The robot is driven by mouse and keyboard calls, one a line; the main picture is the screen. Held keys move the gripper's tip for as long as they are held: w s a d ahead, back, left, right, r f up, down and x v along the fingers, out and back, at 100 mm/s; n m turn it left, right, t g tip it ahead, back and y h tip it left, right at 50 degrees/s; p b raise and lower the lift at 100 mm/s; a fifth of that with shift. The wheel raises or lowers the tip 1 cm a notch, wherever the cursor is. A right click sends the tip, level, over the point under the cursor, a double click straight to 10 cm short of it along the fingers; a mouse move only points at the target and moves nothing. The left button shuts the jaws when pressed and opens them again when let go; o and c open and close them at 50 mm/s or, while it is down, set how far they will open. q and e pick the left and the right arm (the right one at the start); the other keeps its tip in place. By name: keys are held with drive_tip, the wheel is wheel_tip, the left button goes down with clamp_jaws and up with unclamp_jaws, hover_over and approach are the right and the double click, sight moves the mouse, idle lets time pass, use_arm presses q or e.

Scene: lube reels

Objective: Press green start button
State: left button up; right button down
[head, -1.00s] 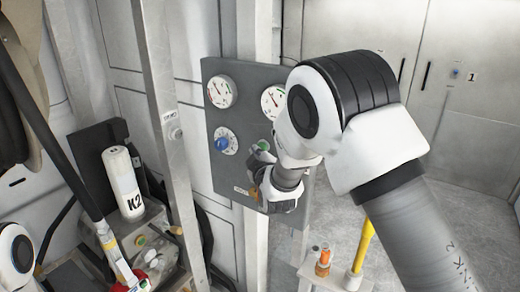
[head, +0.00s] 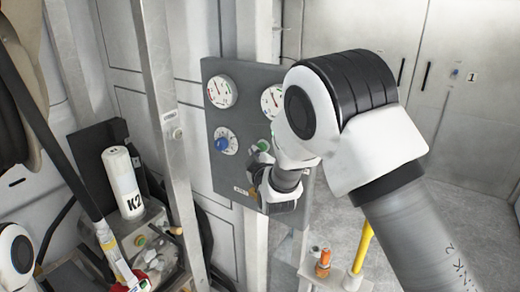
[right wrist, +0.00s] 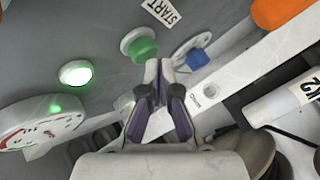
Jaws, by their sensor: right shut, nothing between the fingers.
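The green start button (right wrist: 142,48) sits on the grey panel beside a START label (right wrist: 163,12) in the right wrist view. My right gripper (right wrist: 158,68) is shut and empty, its fingertips close to the button's edge; I cannot tell whether they touch. In the head view my right gripper (head: 259,158) is at the grey panel (head: 235,85) and, with my arm, hides part of its right side. A lit green lamp (right wrist: 75,74) is left of the button in the wrist view.
The panel also carries a blue knob (head: 222,144) and two gauges, one on the left (head: 222,92). A metal post (head: 165,110) stands left of it. A K2 bottle (head: 122,182) and clutter fill the lower left. A yellow pole (head: 362,247) stands lower right.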

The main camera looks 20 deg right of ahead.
drive_tip(key=shift+s+a, duration=0.25)
drive_tip(key=shift+a, duration=0.1)
drive_tip(key=s+a, duration=0.1)
drive_tip(key=a, duration=0.1)
drive_tip(key=s+a, duration=0.2)
idle(0.4)
